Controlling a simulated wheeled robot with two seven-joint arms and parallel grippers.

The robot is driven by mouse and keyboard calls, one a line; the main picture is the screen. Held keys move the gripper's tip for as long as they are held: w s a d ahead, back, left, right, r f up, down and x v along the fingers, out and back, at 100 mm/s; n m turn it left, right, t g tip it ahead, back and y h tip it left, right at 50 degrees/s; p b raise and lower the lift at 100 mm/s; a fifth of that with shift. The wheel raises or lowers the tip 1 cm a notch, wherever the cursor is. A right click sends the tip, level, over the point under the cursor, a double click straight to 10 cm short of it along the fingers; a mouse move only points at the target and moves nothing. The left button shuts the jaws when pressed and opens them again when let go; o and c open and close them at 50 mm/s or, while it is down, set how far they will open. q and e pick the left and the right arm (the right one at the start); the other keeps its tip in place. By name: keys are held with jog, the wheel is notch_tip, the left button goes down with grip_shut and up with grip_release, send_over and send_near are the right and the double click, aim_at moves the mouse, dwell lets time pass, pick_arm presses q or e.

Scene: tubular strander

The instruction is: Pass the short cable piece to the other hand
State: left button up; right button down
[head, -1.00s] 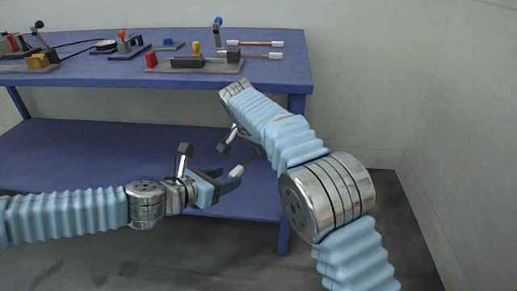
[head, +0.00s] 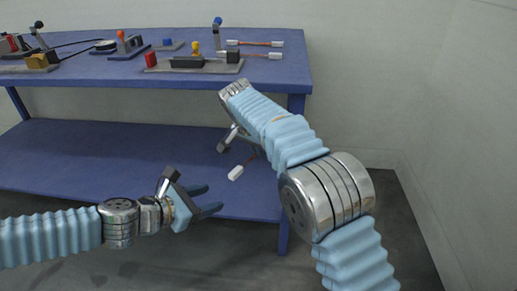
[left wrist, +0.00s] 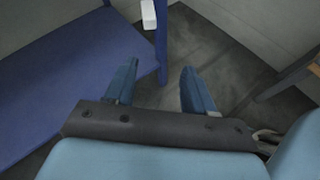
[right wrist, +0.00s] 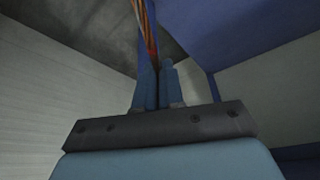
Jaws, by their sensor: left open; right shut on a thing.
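The short cable piece has a white end (head: 236,173) that sticks out to the left of my right arm in the head view. In the right wrist view its orange and dark strands (right wrist: 148,25) run down between the fingertips of my right gripper (right wrist: 155,80), which is shut on it. In the left wrist view the white end (left wrist: 148,14) shows beyond my open left fingers (left wrist: 160,85).
The blue table (head: 200,72) holds clamp fixtures (head: 195,62) and two more cable pieces with white ends (head: 275,56) at its right side. Its lower shelf (head: 90,160) lies behind my left gripper and looks bare. A table leg (head: 284,235) stands near both grippers.

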pick_arm(q)
jog(key=s+d+f+m+g, duration=0.2)
jog(key=f+m, duration=0.2)
jog(key=f, duration=0.4)
jog(key=s+d+f+m+g, duration=0.25)
jog(key=f+m, duration=0.25)
jog(key=f, duration=0.3)
jog(key=s+d+f+m+g, duration=0.2)
jog(key=d+f+m, duration=0.15)
jog(key=f, duration=0.45)
jog(key=s+a+f+m+g+y, duration=0.2)
jog(key=s+a+f+m+y, duration=0.2)
jog(key=s+f+m, duration=0.4)
notch_tip(320, 180, down, 4)
jog(key=a+m, duration=0.1)
jog(key=m, duration=0.2)
jog(key=shift+s+g, duration=0.15)
jog(key=shift+g, duration=0.2)
